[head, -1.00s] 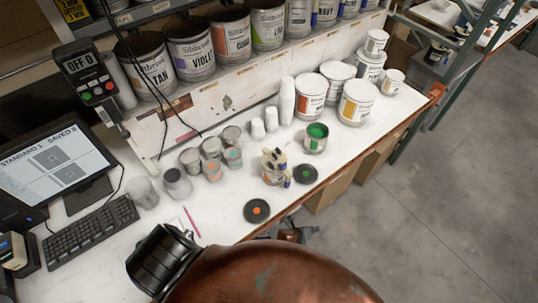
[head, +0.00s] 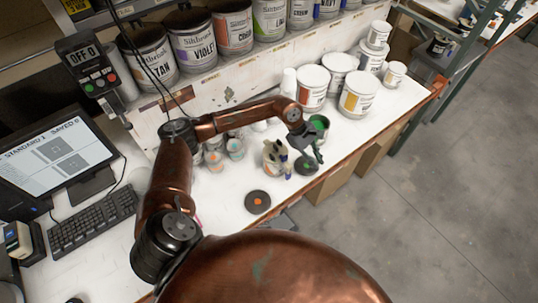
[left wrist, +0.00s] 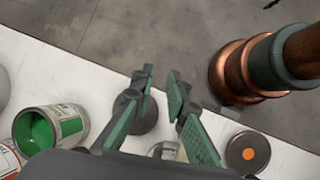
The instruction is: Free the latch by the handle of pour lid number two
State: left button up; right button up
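Two dark round lids lie on the white bench: one with an orange dot (head: 258,202) and one with a green dot (head: 306,168). I see no number on either, so I cannot tell which is lid two; no latch or handle is clear. My left gripper (head: 315,157) is above the green-dot lid, partly covering it. In the left wrist view the gripper (left wrist: 160,74) is open and empty, with a dark lid (left wrist: 147,118) partly behind one finger. The orange-dot lid (left wrist: 248,152) is to the right there. My right gripper is out of view.
White-lidded tubs (head: 358,93) stand at the back right. Labelled cans (head: 193,43) fill the shelf. The bench's front edge is close.

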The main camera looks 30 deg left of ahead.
aim_at(272, 155)
pick_arm(q)
jog(key=s+a+r+y, duration=0.1)
jog(key=a+y, duration=0.1)
jog(key=a, duration=0.3)
jog(key=s+a+r+y, duration=0.2)
jog(key=a, duration=0.4)
jog(key=s+a+r+m+g+y, duration=0.1)
jog(key=a, duration=0.4)
jog(key=shift+s+a+r+y, duration=0.2)
jog(key=shift+r+y, duration=0.15)
jog(key=shift+y, duration=0.05)
jog(key=shift+a+f, duration=0.15)
jog(key=shift+a, duration=0.1)
notch_tip(272, 155, down, 6)
jog(key=shift+p, duration=0.95)
jog(key=shift+f, duration=0.6)
jog(key=shift+c, duration=0.7)
grip_shut()
